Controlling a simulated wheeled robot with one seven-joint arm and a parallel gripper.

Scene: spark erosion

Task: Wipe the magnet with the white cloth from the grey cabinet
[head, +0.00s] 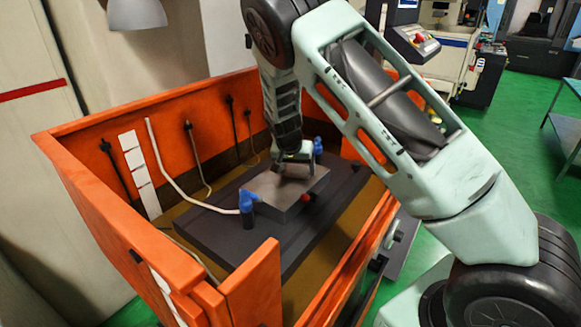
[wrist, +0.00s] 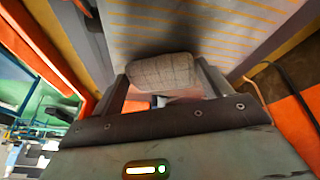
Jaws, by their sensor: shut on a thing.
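The magnet (head: 268,188) is a flat grey block on a dark plate inside the orange tank. In the wrist view its striped top (wrist: 225,28) fills the upper middle. My gripper (head: 293,158) points down over the magnet's far part. It also shows in the wrist view (wrist: 163,88), with its fingers shut on the white cloth (wrist: 162,73), a folded, greyish-white pad with a faint grid. A dark shadow lies on the magnet beside the cloth. I cannot tell whether they touch. I cannot make out the grey cabinet.
Orange tank walls (head: 95,220) surround the dark plate (head: 208,232). A blue nozzle (head: 247,202) stands at the magnet's left corner, another (head: 318,146) behind it. A red knob (head: 306,197) is on the near side. Hoses hang along the back walls.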

